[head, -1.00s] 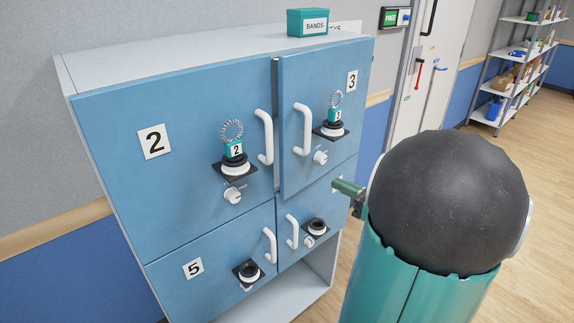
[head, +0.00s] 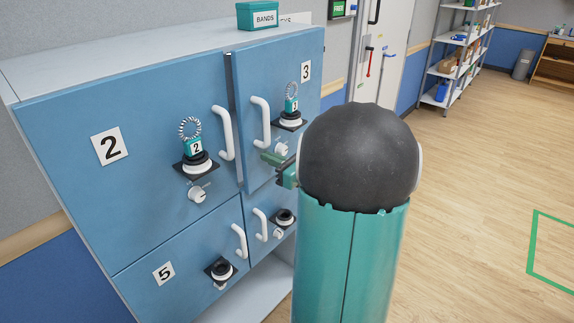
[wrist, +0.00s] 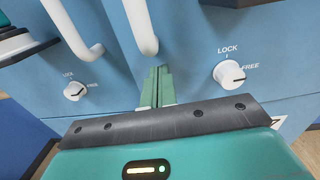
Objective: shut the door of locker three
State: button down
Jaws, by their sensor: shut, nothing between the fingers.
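The blue door of locker three (head: 285,62), numbered 3, is at the upper right of the cabinet in the head view. A dark gap runs down its left edge, and it stands slightly ajar. Its white handle (head: 261,122) and white knob (head: 281,149) are on its left part; in the wrist view the knob (wrist: 229,74) points to FREE. My gripper (head: 268,158) is shut and empty, just below the handle. In the wrist view its green fingers (wrist: 157,86) are together in front of the door; I cannot tell whether they touch it.
Door 2 (head: 75,95) is on the left and door 5 (head: 140,265) below it; both look shut. A teal tag with a coil (head: 291,104) sits on door three. A BANDS box (head: 258,15) stands on top. The wooden floor (head: 470,150) is clear at right.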

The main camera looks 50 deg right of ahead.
jog(key=shift+w+a, duration=0.15)
jog(key=shift+w, duration=0.7)
